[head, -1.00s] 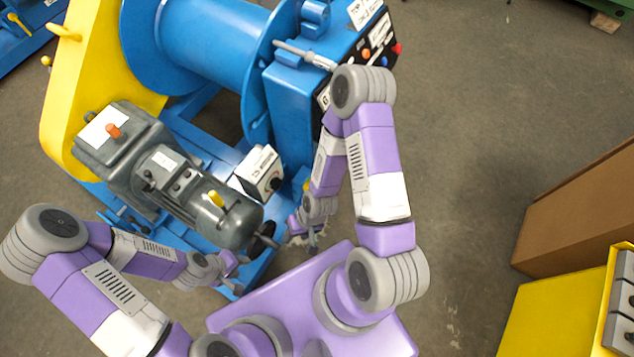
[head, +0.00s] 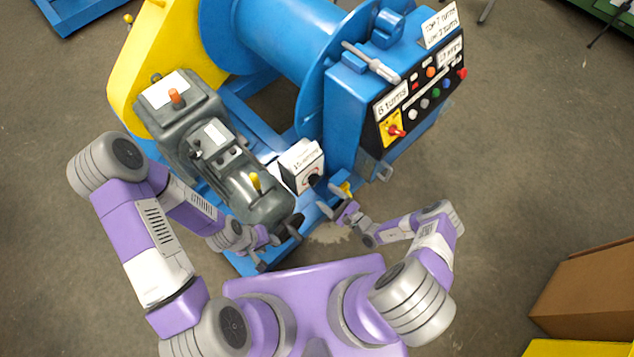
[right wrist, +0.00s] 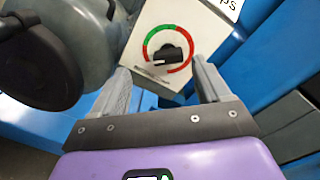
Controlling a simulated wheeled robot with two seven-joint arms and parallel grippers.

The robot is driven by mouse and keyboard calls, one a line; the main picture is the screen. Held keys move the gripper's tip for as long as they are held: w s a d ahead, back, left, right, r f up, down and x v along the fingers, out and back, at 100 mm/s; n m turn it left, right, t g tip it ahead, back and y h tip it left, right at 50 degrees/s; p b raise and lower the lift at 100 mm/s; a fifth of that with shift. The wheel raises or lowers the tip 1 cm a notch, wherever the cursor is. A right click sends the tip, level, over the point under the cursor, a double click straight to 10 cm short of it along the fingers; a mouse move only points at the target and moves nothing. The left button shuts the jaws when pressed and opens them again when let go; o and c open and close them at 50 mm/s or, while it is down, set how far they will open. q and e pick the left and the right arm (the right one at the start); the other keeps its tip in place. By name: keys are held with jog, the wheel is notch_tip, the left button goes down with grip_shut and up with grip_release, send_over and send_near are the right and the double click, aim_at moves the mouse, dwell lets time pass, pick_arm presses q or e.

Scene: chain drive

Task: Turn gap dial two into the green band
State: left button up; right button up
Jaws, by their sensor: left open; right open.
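A white box (head: 301,163) with a dial stands beside the grey motor in the head view. The right wrist view shows the dial's black knob (right wrist: 167,53) inside a ring, green at upper left and red elsewhere. A white mark on the knob's left end points lower left, at the red part. My right gripper (head: 333,200) is open just in front of the box. In the right wrist view its fingers (right wrist: 162,84) are apart, below the knob and not touching it. My left gripper (head: 272,250) is open by the motor's near end. Whether this is dial two I cannot tell.
The grey motor (head: 230,165) stands left of the box, with a dark round part close to my right gripper. A blue cabinet (head: 345,105) with a black control panel (head: 420,90) rises to the right. The floor to the right is clear up to a brown box (head: 590,290).

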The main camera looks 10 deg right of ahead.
aim_at(316, 182)
jog(key=shift+t, duration=0.3)
jog(key=x, duration=0.2)
jog(key=b+x, duration=0.1)
jog(key=x, duration=0.2)
jog(key=d+x, duration=0.1)
jog(key=x, duration=0.1)
jog(key=shift+w+a+f+b, duration=0.2)
jog(key=shift+w+b, duration=0.1)
jog(key=shift+w, duration=0.1)
jog(key=c, duration=1)
jog(key=shift+m, duration=0.3)
jog(key=shift+c, duration=0.2)
